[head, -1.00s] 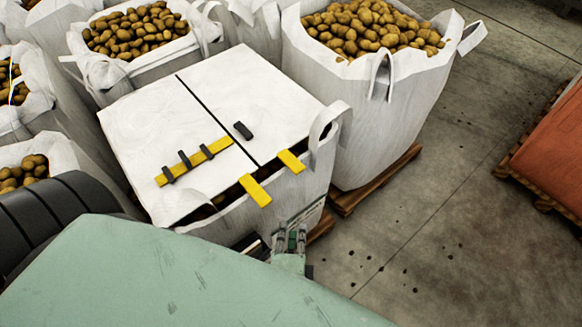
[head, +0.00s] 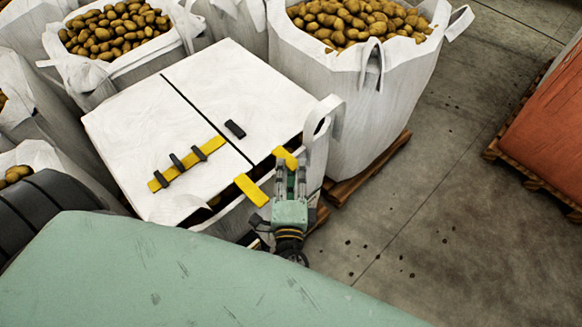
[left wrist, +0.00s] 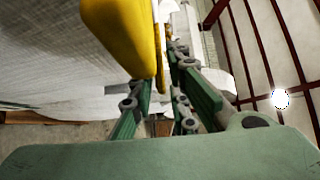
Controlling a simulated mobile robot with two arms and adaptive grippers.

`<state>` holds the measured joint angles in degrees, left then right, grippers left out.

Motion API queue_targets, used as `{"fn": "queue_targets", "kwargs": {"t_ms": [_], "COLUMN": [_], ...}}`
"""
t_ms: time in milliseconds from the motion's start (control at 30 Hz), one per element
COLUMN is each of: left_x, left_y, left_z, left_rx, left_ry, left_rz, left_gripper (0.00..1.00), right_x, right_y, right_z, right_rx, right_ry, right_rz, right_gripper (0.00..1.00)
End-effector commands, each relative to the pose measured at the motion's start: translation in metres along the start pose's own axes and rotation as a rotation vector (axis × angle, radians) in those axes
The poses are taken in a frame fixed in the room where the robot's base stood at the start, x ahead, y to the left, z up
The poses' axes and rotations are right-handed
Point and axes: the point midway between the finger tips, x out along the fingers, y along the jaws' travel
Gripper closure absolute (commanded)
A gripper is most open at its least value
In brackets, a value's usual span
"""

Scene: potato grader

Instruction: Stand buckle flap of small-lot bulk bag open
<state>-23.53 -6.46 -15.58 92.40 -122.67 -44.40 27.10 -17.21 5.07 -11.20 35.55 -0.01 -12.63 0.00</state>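The small-lot bulk bag (head: 225,220) is a white bag with a flat two-panel top, split by a dark seam. The left panel (head: 140,120) carries a yellow strap (head: 188,163) with several black loops. The right panel (head: 235,80) carries a black block (head: 235,129). Two yellow tabs stick out at the front edge, one near the seam (head: 252,190) and one farther right (head: 284,154). My left gripper (head: 290,168) has its fingers at the right tab, partly hiding it. In the left wrist view, yellow shows between the apart fingers (left wrist: 163,60); contact is unclear. My right gripper is not visible.
Open bags of potatoes stand behind (head: 365,55) and at the back left (head: 115,65). A white loop handle (head: 322,115) rises close to the right of my left gripper. An orange container (head: 545,120) stands on a pallet at right. The floor between (head: 430,180) is mostly clear.

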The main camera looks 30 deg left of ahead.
Motion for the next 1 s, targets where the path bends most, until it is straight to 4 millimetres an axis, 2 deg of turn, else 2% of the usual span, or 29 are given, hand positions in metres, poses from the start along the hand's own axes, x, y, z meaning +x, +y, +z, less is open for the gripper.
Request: {"fn": "queue_targets", "kwargs": {"t_ms": [267,467,1000], "left_x": [0.003,0.002,0.002], "left_y": [0.0,0.0,0.0], "left_z": [0.0,0.0,0.0], "left_rx": [0.0,0.0,0.002], "left_ry": [0.0,0.0,0.0], "left_rz": [0.0,0.0,0.002], "left_gripper": [0.84,1.0,1.0], "right_x": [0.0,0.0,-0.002], "right_y": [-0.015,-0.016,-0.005], "right_z": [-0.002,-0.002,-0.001], "right_rx": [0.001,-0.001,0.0], "right_ry": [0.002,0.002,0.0], "right_rz": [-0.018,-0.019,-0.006], "right_gripper": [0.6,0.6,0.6]}}
